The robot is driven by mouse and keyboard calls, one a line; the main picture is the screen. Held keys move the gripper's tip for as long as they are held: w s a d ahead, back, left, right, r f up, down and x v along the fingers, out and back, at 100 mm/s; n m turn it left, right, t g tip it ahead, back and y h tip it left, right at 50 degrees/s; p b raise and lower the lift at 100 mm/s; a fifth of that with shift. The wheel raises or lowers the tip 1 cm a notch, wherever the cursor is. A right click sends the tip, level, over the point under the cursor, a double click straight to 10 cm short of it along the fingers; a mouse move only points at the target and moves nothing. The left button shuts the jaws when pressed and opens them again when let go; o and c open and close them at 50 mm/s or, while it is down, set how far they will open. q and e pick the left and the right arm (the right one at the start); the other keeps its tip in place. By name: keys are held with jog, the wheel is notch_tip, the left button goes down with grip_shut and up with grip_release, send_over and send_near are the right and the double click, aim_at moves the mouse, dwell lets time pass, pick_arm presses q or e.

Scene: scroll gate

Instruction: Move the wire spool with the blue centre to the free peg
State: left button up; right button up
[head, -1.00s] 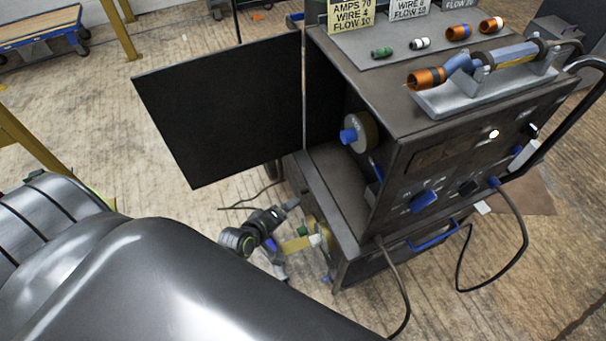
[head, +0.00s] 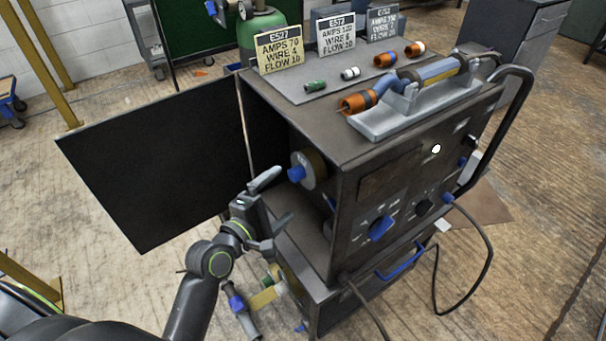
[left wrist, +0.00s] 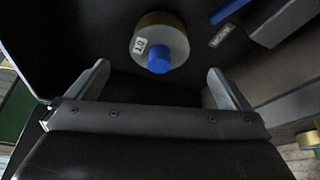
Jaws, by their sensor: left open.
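A wire spool (head: 316,170) with a tan rim and a blue centre (head: 297,173) sits inside the open side of the dark welding machine. In the left wrist view the spool (left wrist: 150,22) has a pale face with a small white label, and its blue centre points towards me. My left gripper (head: 274,200) is open and empty, left of the spool and apart from it. In the left wrist view its fingers (left wrist: 158,75) stand either side of the blue centre, short of it. I cannot make out a free peg for certain. My right gripper is not in view.
The open black door (head: 155,165) stands left of my gripper. Yellowish and green parts (head: 265,298) show low on the machine's side, partly hidden. The machine's top (head: 300,100) holds signs, small coloured nozzles and a torch on a stand. A cable hangs at the front.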

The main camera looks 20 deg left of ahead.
aim_at(303, 175)
pick_arm(q)
jog(key=x, duration=1.1)
jog(key=shift+w+d+f+b, duration=0.1)
jog(key=shift+w+d+b, duration=0.1)
jog(key=shift+w+b, duration=0.15)
jog(key=c, duration=1.6)
jog(key=o, duration=1.1)
jog(key=c, duration=0.5)
jog(key=shift+c, duration=0.9)
jog(key=shift+a, duration=0.1)
